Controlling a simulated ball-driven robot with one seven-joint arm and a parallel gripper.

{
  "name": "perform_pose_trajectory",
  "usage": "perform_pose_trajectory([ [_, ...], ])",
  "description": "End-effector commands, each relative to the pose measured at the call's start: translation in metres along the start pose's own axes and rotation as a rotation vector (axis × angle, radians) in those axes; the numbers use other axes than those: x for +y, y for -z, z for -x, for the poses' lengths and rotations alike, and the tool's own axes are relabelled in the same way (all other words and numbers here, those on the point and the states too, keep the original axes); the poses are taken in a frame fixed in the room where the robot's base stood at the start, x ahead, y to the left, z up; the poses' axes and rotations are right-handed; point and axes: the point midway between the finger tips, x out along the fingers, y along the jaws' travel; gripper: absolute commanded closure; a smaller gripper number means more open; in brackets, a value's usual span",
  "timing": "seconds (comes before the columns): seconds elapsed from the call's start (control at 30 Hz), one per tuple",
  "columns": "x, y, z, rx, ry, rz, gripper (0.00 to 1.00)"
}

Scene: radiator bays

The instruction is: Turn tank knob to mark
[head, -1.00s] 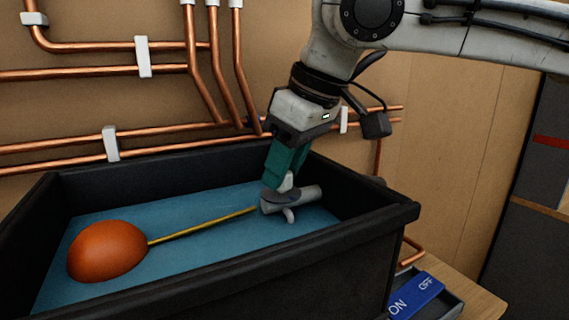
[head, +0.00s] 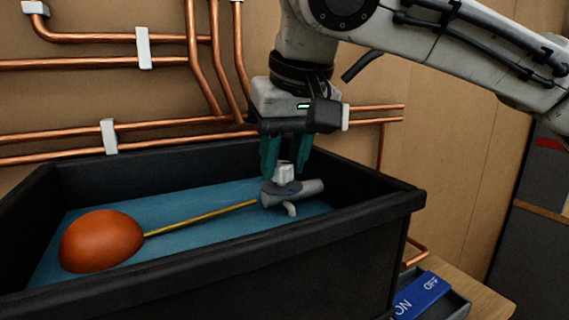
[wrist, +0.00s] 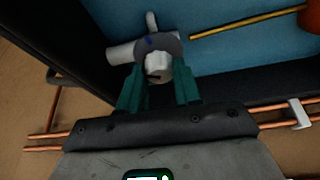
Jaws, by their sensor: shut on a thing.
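The tank knob (head: 284,171) is a small pale knob on a grey disc, on top of the grey valve body (head: 308,189) inside the black tank (head: 235,248). My gripper (head: 285,168) points down at it, with a teal finger on each side. In the wrist view the knob (wrist: 158,68) sits between the fingertips (wrist: 160,80), and my gripper is shut on it. A small dark line shows on the knob's face. A blue mark (wrist: 149,41) shows on the grey disc, apart from the knob's line.
A yellow rod (head: 200,217) runs from the valve to an orange float (head: 101,241) on the blue water. Copper pipes (head: 60,135) line the wall behind the tank. A blue ON/OFF plate (head: 420,295) lies in a tray at the lower right.

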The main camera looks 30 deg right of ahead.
Motion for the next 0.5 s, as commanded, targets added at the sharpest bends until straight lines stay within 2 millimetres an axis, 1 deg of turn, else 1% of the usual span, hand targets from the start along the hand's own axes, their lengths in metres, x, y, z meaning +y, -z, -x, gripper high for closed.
perform_pose_trajectory([
  [0.5,-0.0035,0.0018,0.0007,0.002,-0.187,-0.452,0.97],
])
